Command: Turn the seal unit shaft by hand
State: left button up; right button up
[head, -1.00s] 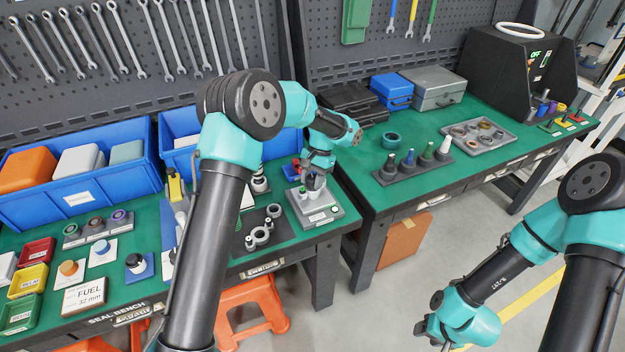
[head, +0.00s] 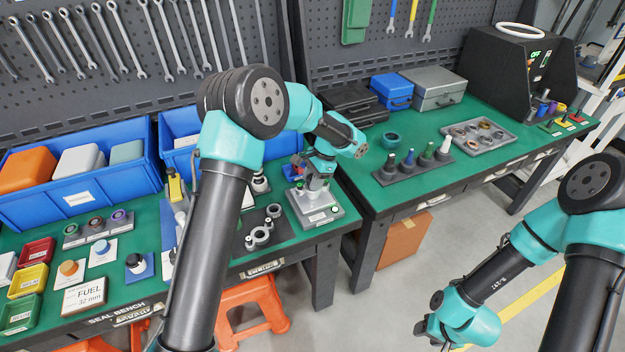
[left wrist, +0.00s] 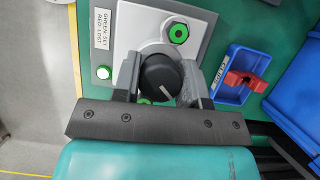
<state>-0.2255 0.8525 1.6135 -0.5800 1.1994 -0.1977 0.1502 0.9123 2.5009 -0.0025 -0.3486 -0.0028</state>
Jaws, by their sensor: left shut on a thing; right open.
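The seal unit (head: 328,215) is a light grey block on a plate at the right front of the left bench. In the left wrist view, its plate (left wrist: 150,24) shows a round black knob (left wrist: 160,82) with a white line, taken to be the top of the shaft. My left gripper (head: 318,190) is over the unit, and its two fingers (left wrist: 160,66) are shut on either side of the knob. A green-ringed nut (left wrist: 178,33) and a green button (left wrist: 104,72) are beside it. My right gripper (head: 438,334) hangs over the floor at lower right, open and apart from the benches.
A blue tray (left wrist: 232,92) with a red part (left wrist: 246,82) stands close to the unit. Metal rings (head: 258,236) lie left of it. Blue bins (head: 80,200) stand behind on the left. The right bench (head: 380,155) has a gap beside the unit.

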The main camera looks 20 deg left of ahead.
pick_arm(q)
jog(key=shift+m+t+y, duration=0.5)
jog(key=shift+m+t, duration=0.1)
jog(key=shift+m, duration=1.3)
jog(key=shift+m+t, duration=0.7)
jog(key=shift+m, duration=1.2)
jog(key=shift+m+t, duration=0.8)
jog(key=shift+m, duration=1.2)
jog(key=shift+m+t, duration=0.4)
jog(key=shift+m, duration=0.9)
jog(key=shift+m+h, duration=0.3)
jog(key=shift+m, duration=0.1)
jog(key=shift+t, duration=0.3)
jog(key=o, duration=0.9)
